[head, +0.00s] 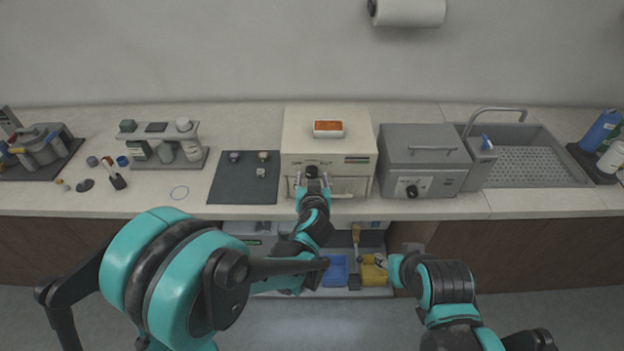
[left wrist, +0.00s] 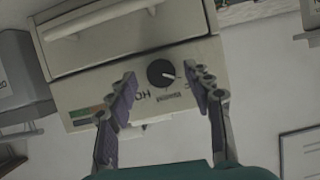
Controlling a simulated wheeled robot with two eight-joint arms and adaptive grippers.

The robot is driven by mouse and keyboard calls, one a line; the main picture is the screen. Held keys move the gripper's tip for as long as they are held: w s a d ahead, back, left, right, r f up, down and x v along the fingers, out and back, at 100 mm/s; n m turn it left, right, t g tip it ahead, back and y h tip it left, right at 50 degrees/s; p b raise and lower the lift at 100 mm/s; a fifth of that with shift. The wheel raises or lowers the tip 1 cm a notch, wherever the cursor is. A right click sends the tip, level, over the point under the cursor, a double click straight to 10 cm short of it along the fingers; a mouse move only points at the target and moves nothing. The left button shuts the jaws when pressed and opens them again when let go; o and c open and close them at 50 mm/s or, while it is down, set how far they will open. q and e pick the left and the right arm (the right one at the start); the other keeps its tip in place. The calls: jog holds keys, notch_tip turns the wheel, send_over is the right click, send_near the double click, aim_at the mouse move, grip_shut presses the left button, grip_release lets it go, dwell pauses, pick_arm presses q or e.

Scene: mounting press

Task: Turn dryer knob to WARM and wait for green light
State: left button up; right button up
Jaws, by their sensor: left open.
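The dryer (head: 299,130) is a cream box at the middle of the counter. In the left wrist view, its front panel carries a round black knob (left wrist: 161,73) with a white pointer mark aimed right. Lettering near the knob starts with "HO"; the rest is too blurred to read. My left gripper (left wrist: 163,82) is open, one finger on each side of the knob, with visible gaps. It also shows before the dryer front in the head view (head: 312,181).
A grey unit (head: 425,150) with its own dial stands right of the dryer, then a sink (head: 540,160). A dark mat (head: 225,185) with small pieces lies left. Open shelves below hold blue and yellow bins. My right arm is low at right; its gripper is unclear.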

pick_arm(q)
jog(key=shift+w+f, duration=0.2)
jog(key=shift+w, duration=0.35)
jog(key=shift+c, duration=0.2)
jog(key=c, duration=1.1)
